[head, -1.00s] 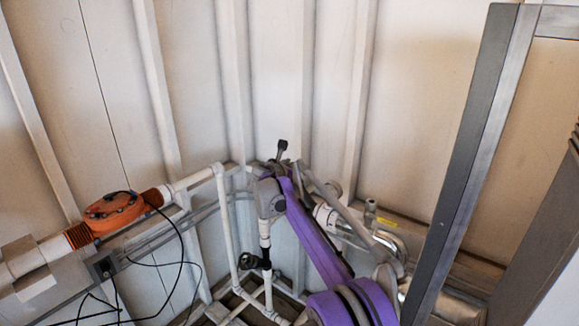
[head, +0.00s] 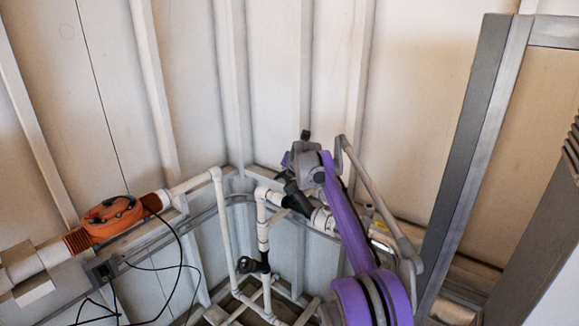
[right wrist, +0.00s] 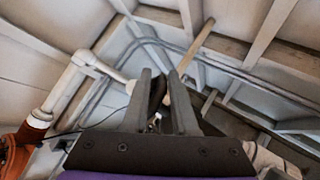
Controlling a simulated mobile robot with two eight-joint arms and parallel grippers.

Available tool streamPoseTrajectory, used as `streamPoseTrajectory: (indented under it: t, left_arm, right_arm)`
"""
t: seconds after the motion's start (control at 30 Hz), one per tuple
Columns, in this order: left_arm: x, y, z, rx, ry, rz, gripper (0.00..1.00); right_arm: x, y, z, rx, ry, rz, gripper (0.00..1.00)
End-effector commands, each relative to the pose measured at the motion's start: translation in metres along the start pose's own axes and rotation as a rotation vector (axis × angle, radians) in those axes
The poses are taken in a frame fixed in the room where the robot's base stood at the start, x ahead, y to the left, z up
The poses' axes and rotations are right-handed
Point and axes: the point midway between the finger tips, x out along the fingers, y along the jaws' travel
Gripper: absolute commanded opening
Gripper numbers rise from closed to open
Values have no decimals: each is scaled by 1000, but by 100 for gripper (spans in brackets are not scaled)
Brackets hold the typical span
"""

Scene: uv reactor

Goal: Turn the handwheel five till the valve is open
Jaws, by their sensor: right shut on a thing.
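My right gripper (right wrist: 160,76) shows in the right wrist view with its two grey fingers close together, shut on a dark part (right wrist: 157,95) between them. That part seems to belong to the handwheel, but the wheel's full shape is hidden. In the head view my right arm reaches up from the bottom right to the white pipes in the corner. Its dark end (head: 298,198) is over the pipework, and the arm covers much of what lies behind. I cannot tell how far the valve is open. My left gripper is not in view.
White pipes (head: 221,225) run along the corner, with a small black-handled valve (head: 252,264) low down. An orange pipe unit (head: 112,216) with black cables is at left. A grey metal frame (head: 470,150) stands at right. The upper wall area is clear.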

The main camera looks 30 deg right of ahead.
Motion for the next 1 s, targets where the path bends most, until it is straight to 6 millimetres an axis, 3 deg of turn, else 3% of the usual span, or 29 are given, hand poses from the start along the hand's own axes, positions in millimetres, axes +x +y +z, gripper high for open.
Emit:
streamPoseTrajectory:
  t: [0.3, 0.77, 0.8, 0.93, 1.0]
  left_arm:
    - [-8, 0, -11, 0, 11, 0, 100]
    - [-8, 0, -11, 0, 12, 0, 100]
    - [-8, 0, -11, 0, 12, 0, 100]
    - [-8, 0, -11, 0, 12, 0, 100]
    - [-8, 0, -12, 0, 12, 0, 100]
  right_arm:
    - [2, 0, 0, 0, 58, 38, 0]
    - [3, 0, -2, -2, 68, 43, 0]
    - [3, 0, -2, -2, 69, 43, 30]
    - [3, 0, -1, -2, 68, 43, 52]
    - [3, 0, -1, -1, 67, 43, 52]
